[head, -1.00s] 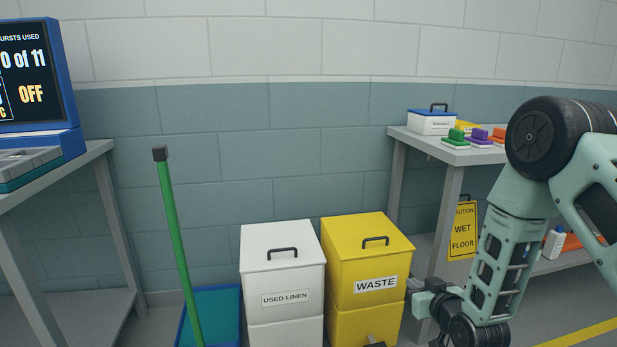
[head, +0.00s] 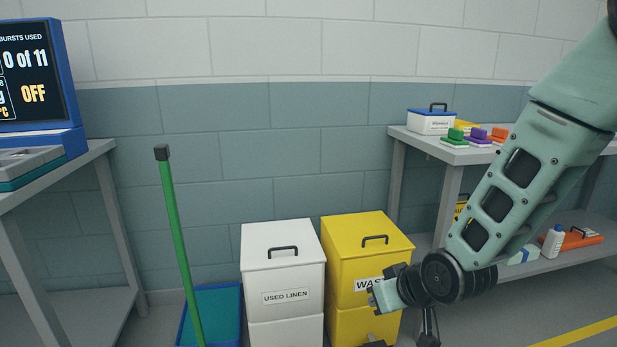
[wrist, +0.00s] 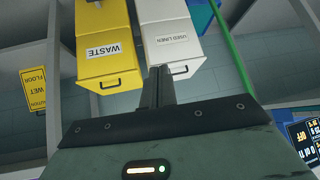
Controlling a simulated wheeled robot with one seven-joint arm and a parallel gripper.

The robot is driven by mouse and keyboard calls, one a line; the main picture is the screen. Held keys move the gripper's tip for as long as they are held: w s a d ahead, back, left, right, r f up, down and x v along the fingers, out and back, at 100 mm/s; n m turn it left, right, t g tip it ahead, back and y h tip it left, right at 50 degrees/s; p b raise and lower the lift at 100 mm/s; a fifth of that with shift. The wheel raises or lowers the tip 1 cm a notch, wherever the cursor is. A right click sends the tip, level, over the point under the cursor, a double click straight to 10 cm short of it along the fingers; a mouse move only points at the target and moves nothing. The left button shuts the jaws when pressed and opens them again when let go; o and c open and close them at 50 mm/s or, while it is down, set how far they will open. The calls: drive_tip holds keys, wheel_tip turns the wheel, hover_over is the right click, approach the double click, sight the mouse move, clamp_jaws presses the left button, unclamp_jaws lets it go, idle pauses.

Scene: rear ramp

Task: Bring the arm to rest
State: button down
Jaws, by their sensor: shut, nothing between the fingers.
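My arm comes in from the right in the head view, with its wrist in front of the yellow waste bin (head: 350,235). My gripper (wrist: 160,72) shows in the wrist view with its two fingers together and nothing between them. In that view the fingertips point toward the white used linen bin (wrist: 170,35), and the waste bin (wrist: 105,50) is to their left. I cannot tell from these views how far the fingers are from the bins. In the head view my wrist covers part of the waste label.
A green pole (head: 178,240) stands in a blue tray (head: 215,315) left of the used linen bin (head: 283,255). A shelf table (head: 465,155) at the right holds colored brushes and a white box. A screen (head: 30,75) on the left table reads OFF.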

drive_tip(key=s+r+n+g+h, duration=0.2)
drive_tip(key=s+r+g, duration=0.15)
drive_tip(key=s, duration=0.95)
drive_tip(key=s+r+n+g+h, duration=0.1)
drive_tip(key=s+r+g, duration=0.3)
drive_tip(key=s, duration=0.8)
wheel_tip(320, 180, up, 21)
drive_tip(key=p, duration=2)
drive_tip(key=shift+s+d, duration=0.3)
drive_tip(key=shift+d, duration=0.05)
